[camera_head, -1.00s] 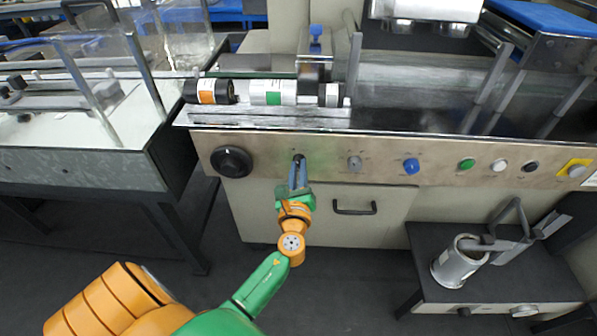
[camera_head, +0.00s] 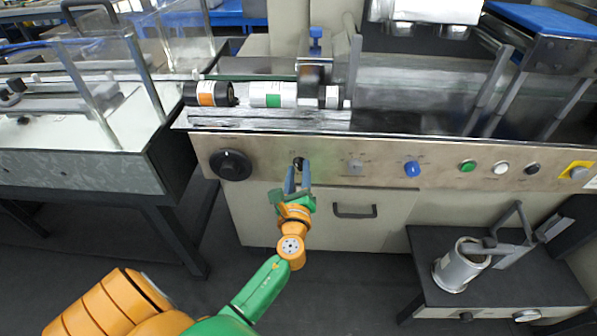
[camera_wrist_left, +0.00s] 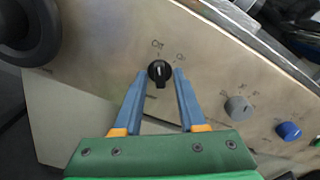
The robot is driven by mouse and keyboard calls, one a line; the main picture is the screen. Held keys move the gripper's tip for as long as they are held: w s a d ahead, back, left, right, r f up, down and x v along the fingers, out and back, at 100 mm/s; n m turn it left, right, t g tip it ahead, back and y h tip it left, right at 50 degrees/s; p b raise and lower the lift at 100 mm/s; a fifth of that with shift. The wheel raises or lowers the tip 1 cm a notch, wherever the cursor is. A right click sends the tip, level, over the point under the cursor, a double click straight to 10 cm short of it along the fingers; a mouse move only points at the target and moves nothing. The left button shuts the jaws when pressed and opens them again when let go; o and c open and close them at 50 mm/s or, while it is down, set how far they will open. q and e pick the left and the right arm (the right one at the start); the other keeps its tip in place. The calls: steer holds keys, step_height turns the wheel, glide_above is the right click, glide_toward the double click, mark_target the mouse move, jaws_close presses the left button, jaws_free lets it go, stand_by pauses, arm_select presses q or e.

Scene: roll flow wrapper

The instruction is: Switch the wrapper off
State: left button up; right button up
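The wrapper's front panel (camera_head: 440,178) carries a small black rotary switch (camera_head: 298,162), which also shows in the left wrist view (camera_wrist_left: 160,72). Small labels sit above the switch, too small to read surely. Its grip stands roughly vertical in the wrist view. My left gripper (camera_head: 298,170) is open and empty, with its blue fingers below and to either side of the switch. In the wrist view the fingertips (camera_wrist_left: 160,72) flank the switch, with a gap on each side. My right gripper is not in view.
A large black knob (camera_head: 231,164) is left of the switch. Rolls (camera_head: 273,95) lie on the bed above. A side table (camera_head: 490,285) stands lower right.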

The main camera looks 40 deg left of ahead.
arm_select(q)
steer(key=v, duration=0.7)
steer(key=shift+s, duration=0.1)
